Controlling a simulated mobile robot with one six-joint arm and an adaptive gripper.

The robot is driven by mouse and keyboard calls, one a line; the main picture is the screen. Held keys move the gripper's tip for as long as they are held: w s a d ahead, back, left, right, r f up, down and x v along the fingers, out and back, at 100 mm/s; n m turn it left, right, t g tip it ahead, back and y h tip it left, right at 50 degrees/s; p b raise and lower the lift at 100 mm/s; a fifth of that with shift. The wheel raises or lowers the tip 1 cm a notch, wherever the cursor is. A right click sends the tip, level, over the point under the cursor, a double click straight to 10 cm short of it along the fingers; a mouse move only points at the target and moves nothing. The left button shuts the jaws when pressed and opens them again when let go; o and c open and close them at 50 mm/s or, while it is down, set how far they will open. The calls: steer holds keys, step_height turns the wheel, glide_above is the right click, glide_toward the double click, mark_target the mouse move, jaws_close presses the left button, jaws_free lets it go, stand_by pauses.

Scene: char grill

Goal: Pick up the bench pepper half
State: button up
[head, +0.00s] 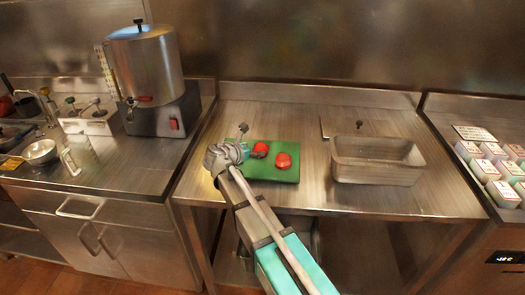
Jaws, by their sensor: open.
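A green cutting board (283,177) lies on the steel bench. One red pepper piece (283,160) sits on its right part, clear of my arm. A second red piece (263,147) is near the board's middle, partly covered by dark parts of my gripper (255,153). My gray wrist is over the board's left edge, with my gripper to its right. The gripper is open; its fingers are small and hard to make out. I cannot tell whether they touch the second piece.
An empty-looking steel pan (378,175) stands on the bench to the right. A large steel pot (145,65) on a boxy base stands on the left counter. Labeled containers (490,160) are at the far right. Bare bench lies between board and pan.

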mark_target(258, 148)
steer(key=shift+b+x, duration=0.75)
steer(key=shift+x, duration=1.5)
steer(key=shift+a, duration=0.1)
steer(key=c, duration=0.8)
